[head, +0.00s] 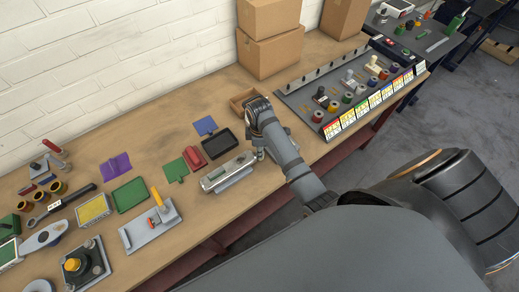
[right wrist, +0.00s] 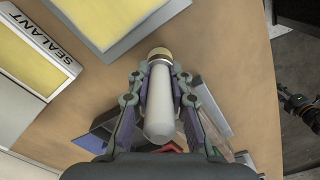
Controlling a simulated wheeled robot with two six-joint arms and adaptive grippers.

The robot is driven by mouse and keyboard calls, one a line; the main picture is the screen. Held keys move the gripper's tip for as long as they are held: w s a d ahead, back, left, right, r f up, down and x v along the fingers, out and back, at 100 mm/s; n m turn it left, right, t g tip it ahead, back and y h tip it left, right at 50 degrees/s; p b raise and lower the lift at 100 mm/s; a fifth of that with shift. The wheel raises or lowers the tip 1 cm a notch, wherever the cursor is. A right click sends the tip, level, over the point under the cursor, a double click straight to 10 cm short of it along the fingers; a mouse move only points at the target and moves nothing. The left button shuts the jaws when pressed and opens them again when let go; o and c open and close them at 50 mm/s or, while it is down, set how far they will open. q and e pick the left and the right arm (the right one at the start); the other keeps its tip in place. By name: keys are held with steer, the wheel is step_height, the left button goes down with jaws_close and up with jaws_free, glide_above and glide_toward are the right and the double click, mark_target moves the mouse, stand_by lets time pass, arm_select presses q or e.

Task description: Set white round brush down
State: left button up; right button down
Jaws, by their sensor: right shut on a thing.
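In the right wrist view, my right gripper (right wrist: 160,80) is shut on the white round brush (right wrist: 159,105). The brush is a smooth white cylinder with a tan-gold end, lying lengthwise between the two fingers. The tan end points away from the palm. I cannot tell whether it touches the wooden surface. In the head view, my right arm reaches over the bench (head: 225,205), and its gripper (head: 261,152) is mostly hidden by the wrist beside a silver metal fixture (head: 228,172). The brush cannot be made out there. My left gripper is not in view.
Cardboard boxes (head: 270,50) stand behind my right wrist. A grey rack (head: 300,97) with several coloured rings and cards is to the right. A black tray (head: 219,143) and a green pad (head: 130,194) lie left. A SEALANT label (right wrist: 42,45) lies left in the wrist view.

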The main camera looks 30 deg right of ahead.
steer(key=shift+f, duration=0.3)
steer(key=c, duration=1.2)
jaws_free()
steer(key=shift+o, duration=0.2)
steer(key=shift+r, duration=0.1)
step_height(320, 180, up, 7)
steer(key=shift+r, duration=0.2)
